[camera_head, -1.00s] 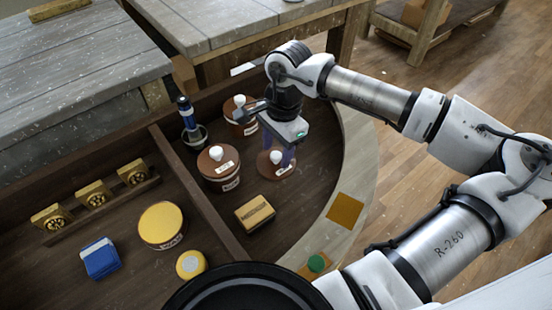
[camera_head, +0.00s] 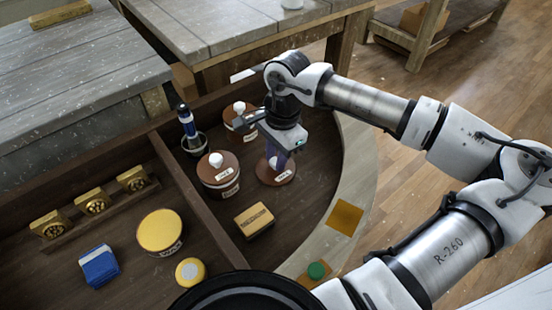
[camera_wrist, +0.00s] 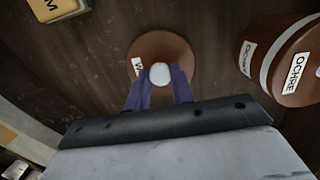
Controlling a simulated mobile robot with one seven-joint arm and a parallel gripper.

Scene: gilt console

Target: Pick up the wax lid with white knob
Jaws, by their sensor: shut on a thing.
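The wax lid (camera_head: 270,179) is a brown disc with a white knob and a small white label. It lies on the dark wooden surface, right of a brown jar. In the wrist view the lid (camera_wrist: 165,45) is seen from above, its label partly hidden by a finger. My gripper (camera_head: 279,157) points down over it, its purple fingers on either side of the white knob (camera_wrist: 160,75). The fingers are shut on the knob. I see no clear gap under the lid.
The brown jar (camera_head: 220,186) with a white-knobbed lid stands close left; its label reads OCHRE in the wrist view (camera_wrist: 272,60). Another such jar (camera_head: 236,128) stands behind. A yellow box (camera_head: 253,220) lies in front. A wooden divider (camera_head: 205,213) runs on the left.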

